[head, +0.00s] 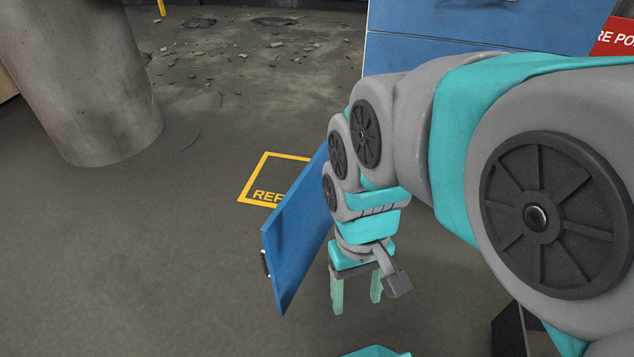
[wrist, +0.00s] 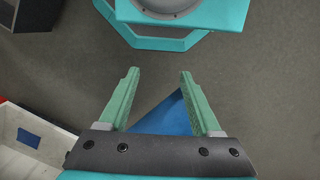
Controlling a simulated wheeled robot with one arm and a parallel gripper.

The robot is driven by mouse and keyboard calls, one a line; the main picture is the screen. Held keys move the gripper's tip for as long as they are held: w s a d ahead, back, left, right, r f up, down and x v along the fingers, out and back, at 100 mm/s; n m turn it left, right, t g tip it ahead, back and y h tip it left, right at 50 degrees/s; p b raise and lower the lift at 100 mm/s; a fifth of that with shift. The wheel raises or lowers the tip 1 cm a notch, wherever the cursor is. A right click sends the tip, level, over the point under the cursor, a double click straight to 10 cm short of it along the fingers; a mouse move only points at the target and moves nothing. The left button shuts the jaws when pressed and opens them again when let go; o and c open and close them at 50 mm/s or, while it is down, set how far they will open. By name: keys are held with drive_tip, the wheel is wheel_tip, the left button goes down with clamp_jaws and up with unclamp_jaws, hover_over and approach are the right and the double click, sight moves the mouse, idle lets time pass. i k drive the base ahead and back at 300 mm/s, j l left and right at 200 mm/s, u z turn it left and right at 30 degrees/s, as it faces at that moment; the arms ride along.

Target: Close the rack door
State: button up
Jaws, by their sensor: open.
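The rack door (head: 298,232) is a blue panel in the head view. It stands swung out into the room, with a dark handle (head: 265,263) at its near left edge. My gripper (head: 356,295) is open and empty, pointing down just to the right of the door. I cannot tell whether it touches the door. In the wrist view my gripper (wrist: 157,75) shows two green fingers apart, with a blue surface (wrist: 165,117) behind them, likely the door. My arm hides the door's hinge side. The blue rack body (head: 420,52) stands at the back.
A thick grey column (head: 85,75) stands at the left. Rubble lies on the floor behind. A yellow floor marking (head: 262,177) lies beyond the door. The floor left of the door is clear. A red sign (head: 615,37) is at upper right. A white bin (wrist: 30,140) shows in the wrist view.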

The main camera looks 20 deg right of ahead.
sight(293, 235)
drive_tip(key=i+j, duration=0.15)
drive_tip(key=j, duration=0.2)
drive_tip(key=i+j+z, duration=0.1)
drive_tip(key=j, duration=0.25)
drive_tip(key=i+j, duration=0.1)
drive_tip(key=j, duration=0.25)
drive_tip(key=i+j+z, duration=0.1)
drive_tip(key=j, duration=0.25)
drive_tip(key=i+j, duration=0.15)
drive_tip(key=j, duration=0.2)
drive_tip(key=z, duration=1.35)
drive_tip(key=k+j, duration=0.1)
drive_tip(key=k, duration=0.25)
drive_tip(key=k+j+z, duration=0.1)
drive_tip(key=k, duration=0.25)
